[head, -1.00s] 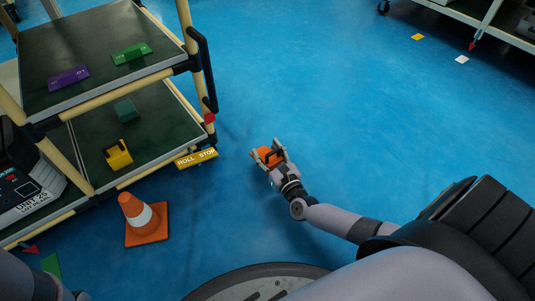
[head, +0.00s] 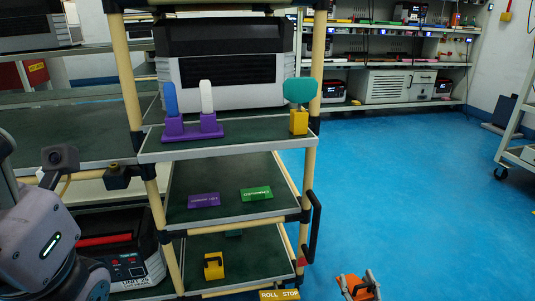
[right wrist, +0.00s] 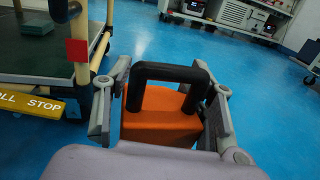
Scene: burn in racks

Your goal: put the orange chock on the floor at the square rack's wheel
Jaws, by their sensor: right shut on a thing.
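My right gripper (head: 359,284) is low in the head view, shut on the orange chock (head: 352,290). In the right wrist view the orange chock (right wrist: 160,127) sits between the fingers, with its black handle (right wrist: 170,73) upright. The chock appears to be above the blue floor, right of the near rack (head: 311,170). That rack has cream posts, green shelves and a yellow ROLL STOP bar (head: 279,295) low at its front right. I cannot make out a wheel clearly beneath it. My left arm shows at the left edge, but its gripper does not.
A black handle (head: 316,228) sticks out from the near rack's right post. Another rack (head: 515,155) at the right edge has a dark caster (head: 501,173). Blue floor (head: 400,190) is open between the racks. Shelves with equipment (head: 397,87) stand at the back.

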